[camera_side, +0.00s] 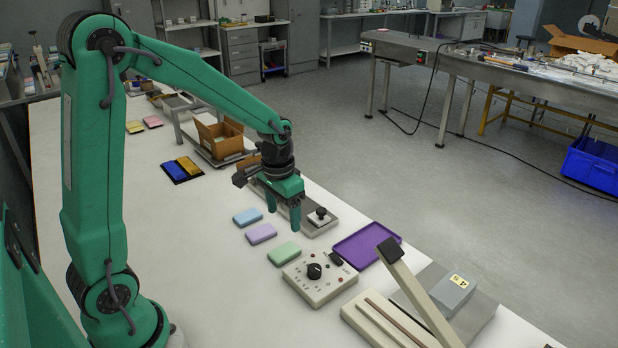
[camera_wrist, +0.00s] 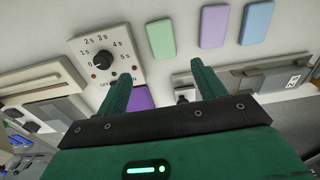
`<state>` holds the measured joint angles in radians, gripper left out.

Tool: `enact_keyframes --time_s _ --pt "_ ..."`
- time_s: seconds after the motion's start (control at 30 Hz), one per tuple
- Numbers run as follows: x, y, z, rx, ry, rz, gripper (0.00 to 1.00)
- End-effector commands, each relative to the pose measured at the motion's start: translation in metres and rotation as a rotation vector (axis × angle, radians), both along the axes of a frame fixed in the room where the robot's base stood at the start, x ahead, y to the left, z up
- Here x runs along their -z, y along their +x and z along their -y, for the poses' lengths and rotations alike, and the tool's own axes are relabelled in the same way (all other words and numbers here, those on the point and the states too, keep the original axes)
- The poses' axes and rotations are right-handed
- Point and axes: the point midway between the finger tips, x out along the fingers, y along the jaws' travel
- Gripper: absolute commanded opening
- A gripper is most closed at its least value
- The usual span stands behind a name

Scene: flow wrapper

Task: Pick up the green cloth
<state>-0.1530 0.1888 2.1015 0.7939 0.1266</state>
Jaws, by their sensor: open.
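The green cloth (camera_side: 284,253) is a flat pale-green rectangle on the white table, beside the control box. It also shows at the top middle of the wrist view (camera_wrist: 160,38), clear of the fingers. My gripper (camera_side: 283,215) points down above the table, behind and to the right of the cloth row in the side view. In the wrist view its two green fingers (camera_wrist: 163,85) are spread apart with nothing between them. A purple cloth (camera_side: 261,233) and a blue cloth (camera_side: 247,216) lie in a row with the green one, all apart.
The control box (camera_side: 319,278) with a black dial sits close to the green cloth. A purple tray (camera_side: 367,245), a metal plate with a black knob (camera_side: 319,217) and a lever device (camera_side: 420,297) stand nearby. The table left of the cloths is clear.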

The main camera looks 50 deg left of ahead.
Motion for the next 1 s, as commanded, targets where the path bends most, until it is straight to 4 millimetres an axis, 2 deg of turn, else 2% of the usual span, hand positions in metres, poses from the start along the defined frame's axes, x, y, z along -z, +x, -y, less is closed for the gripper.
enact_keyframes --time_s 0.03,0.2,0.53,0.8,1.0 --pt "0.009 0.003 -0.003 -0.002 -0.003 -0.018 0.69" --pt "0.028 0.01 -0.009 -0.004 -0.007 -0.048 0.69" --pt "0.036 0.012 -0.01 -0.004 -0.009 -0.058 0.69" --pt "0.056 0.012 -0.01 -0.004 -0.009 -0.059 0.69" --pt "0.06 0.012 -0.01 -0.004 -0.009 -0.058 0.69"
